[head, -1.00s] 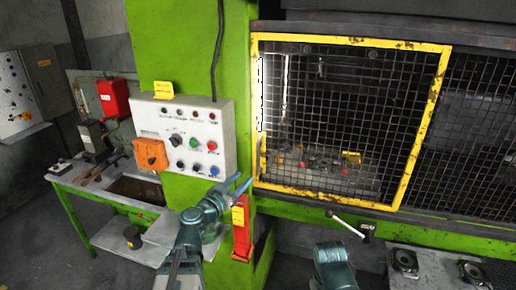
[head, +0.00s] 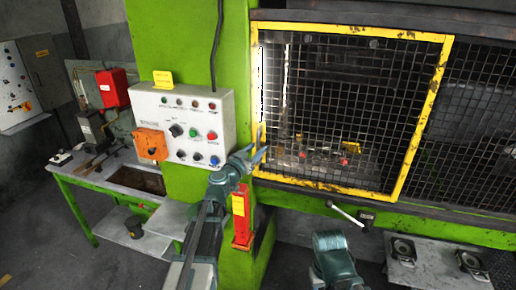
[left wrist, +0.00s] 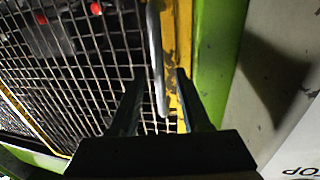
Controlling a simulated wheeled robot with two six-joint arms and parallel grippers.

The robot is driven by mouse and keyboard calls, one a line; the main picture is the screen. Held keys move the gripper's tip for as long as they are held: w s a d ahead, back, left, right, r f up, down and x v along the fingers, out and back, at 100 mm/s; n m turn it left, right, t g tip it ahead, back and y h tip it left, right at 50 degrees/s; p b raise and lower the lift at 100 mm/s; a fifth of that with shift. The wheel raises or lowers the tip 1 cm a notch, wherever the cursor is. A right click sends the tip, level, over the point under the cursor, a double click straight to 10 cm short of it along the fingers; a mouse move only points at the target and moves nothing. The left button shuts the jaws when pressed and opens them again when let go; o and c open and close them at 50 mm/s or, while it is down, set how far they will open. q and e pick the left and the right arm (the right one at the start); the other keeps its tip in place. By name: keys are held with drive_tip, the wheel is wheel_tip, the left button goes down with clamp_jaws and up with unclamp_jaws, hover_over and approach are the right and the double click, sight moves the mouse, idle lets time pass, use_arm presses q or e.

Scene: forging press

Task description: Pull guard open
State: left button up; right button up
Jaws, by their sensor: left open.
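The guard is a mesh panel in a yellow frame (head: 421,120) on the front of the green press. It stands across the opening, its left edge by the green column. An upright handle (head: 261,132) is on its left edge; in the left wrist view the handle (left wrist: 155,45) shows as a light grey bar. My left gripper (head: 260,154) is open at the handle's lower part. In the left wrist view the bar's lower end appears between the fingers (left wrist: 159,82); I cannot tell whether they touch it. My right gripper is out of view.
A white control panel (head: 184,126) with buttons is left of the gripper. A red post (head: 241,217) stands below it. A lever (head: 347,214) sticks out under the guard. A green bench (head: 86,190) is at the left.

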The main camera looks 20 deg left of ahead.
use_arm(q)
drive_tip(key=shift+x, duration=0.8)
clamp_jaws()
idle(1.0)
